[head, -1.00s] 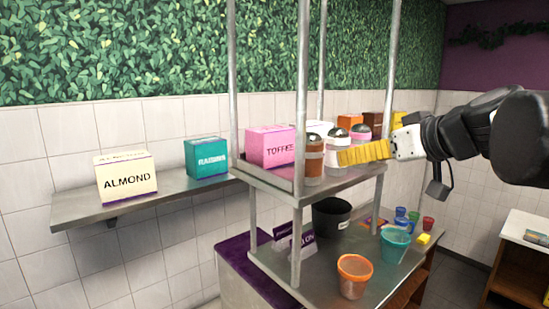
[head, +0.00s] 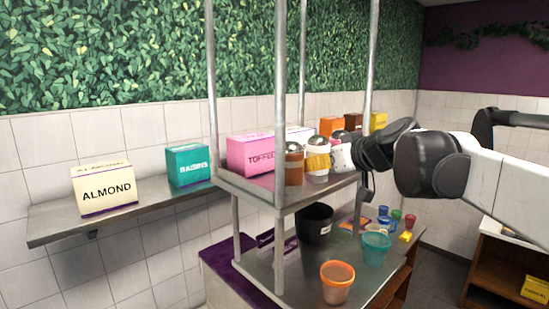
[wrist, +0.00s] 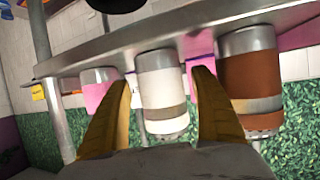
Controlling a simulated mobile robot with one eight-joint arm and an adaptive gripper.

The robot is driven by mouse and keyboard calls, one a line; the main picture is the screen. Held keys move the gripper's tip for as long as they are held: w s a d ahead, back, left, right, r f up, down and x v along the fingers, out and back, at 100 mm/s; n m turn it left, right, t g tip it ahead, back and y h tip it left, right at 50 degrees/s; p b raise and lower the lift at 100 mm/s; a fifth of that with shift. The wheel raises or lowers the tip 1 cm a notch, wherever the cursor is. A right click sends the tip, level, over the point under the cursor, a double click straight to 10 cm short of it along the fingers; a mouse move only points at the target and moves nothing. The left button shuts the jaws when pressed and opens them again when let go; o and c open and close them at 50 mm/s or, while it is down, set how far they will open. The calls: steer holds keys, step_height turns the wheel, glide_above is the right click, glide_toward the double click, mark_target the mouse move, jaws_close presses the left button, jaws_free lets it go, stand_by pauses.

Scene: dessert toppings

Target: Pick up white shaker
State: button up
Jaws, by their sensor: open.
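The white shaker (wrist: 160,84) stands on the upper metal shelf, in the middle of the wrist view, which is upside down. In the head view its metal lid (head: 317,141) shows above my finger. My gripper (wrist: 160,95), with yellow fingers, is open, one finger on each side of the white shaker. It also shows at the shelf in the head view (head: 318,162). Small gaps seem to show beside the shaker, but I cannot tell if either finger touches it.
A brown shaker (wrist: 250,85) is close beside the right finger in the wrist view, and a pink one (wrist: 97,90) is on the other side. Topping boxes, such as the pink toffee box (head: 250,155), stand behind. A metal post (head: 280,100) rises near the brown shaker.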

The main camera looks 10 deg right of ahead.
steer(key=shift+s, duration=0.15)
steer(key=shift+s+r, duration=0.1)
steer(key=shift+s, duration=0.05)
steer(key=shift+c, duration=0.9)
steer(key=c, duration=1.2)
